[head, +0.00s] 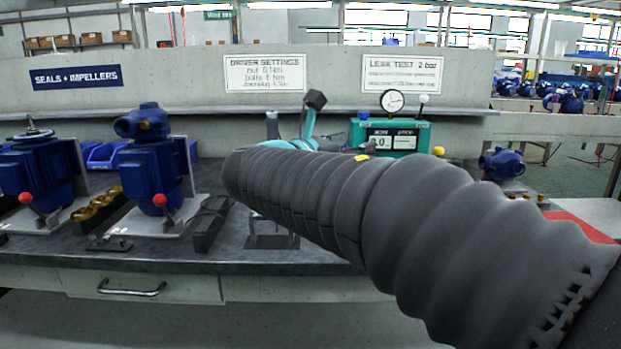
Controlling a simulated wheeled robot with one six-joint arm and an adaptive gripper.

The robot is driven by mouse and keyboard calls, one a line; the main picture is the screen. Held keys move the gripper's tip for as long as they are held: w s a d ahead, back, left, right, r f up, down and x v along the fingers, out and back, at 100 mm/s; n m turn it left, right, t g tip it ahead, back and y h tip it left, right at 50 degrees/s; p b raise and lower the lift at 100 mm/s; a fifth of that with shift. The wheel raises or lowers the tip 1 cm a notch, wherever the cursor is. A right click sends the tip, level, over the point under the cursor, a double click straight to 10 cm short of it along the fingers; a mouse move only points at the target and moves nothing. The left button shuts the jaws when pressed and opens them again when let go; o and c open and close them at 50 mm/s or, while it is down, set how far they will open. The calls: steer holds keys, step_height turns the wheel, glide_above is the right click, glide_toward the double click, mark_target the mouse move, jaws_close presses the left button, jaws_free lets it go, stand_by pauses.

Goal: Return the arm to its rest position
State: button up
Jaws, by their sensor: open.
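My arm, in a ribbed dark grey sleeve, reaches from the lower right corner to the middle of the head view. Its rounded sleeve end is above the bench. I cannot make out my gripper or its fingers; the arm may hide them.
The grey workbench (330,262) holds blue pumps (150,165) in fixtures with red-knobbed levers at left. A teal tool with a dark head (312,112) stands behind my arm. A green leak tester (392,138) with a gauge is at the back. Another blue pump (502,162) is at right.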

steer(key=s+f+m+g+y, duration=0.3)
steer(key=s+f+m, duration=0.15)
steer(key=f, duration=0.55)
steer(key=s+f+m+g+y, duration=0.25)
steer(key=f+m, duration=0.35)
steer(key=f, duration=0.3)
steer(key=s+d+f+m+y, duration=0.2)
steer(key=s+m, duration=0.3)
steer(key=s, duration=0.2)
steer(key=s+d+f+m+g+y, duration=0.1)
steer(key=s+d+f+m+y, duration=0.1)
steer(key=s+m, duration=0.3)
steer(key=s+d+f+m+g+y+p, duration=0.1)
steer(key=s+d+f+m+y, duration=0.2)
steer(key=s+m, duration=0.3)
steer(key=shift+s+d+f, duration=0.4)
steer(key=shift+s+d, duration=0.35)
steer(key=shift+s, duration=0.85)
